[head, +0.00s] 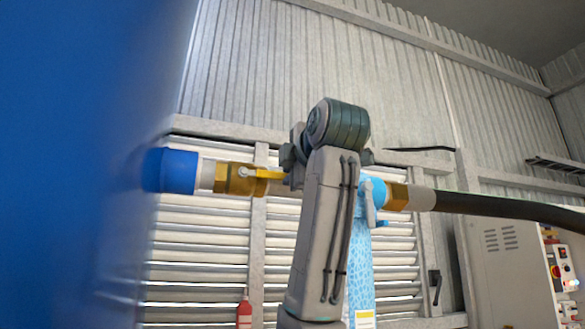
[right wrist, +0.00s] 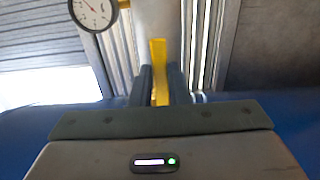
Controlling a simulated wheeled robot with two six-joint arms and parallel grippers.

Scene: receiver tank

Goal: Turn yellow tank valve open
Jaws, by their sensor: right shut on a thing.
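The yellow valve handle (head: 262,173) sits on a brass valve body (head: 228,178) beside the blue tank (head: 80,160). In the head view the handle looks roughly in line with the pipe, and its right end is hidden behind my right arm. My right gripper (right wrist: 160,85) is shut on the handle. The yellow handle (right wrist: 158,60) stands between the two dark fingers in the right wrist view and sticks out past them. In the head view my right arm hides most of the right gripper. My left gripper is not in view.
Right of my arm are a light blue fitting (head: 373,192), a brass coupling (head: 398,196) and a black hose (head: 490,206). A pressure gauge (right wrist: 92,10) shows in the right wrist view. A grey control cabinet (head: 505,270) stands at the right, a red bottle (head: 244,314) below.

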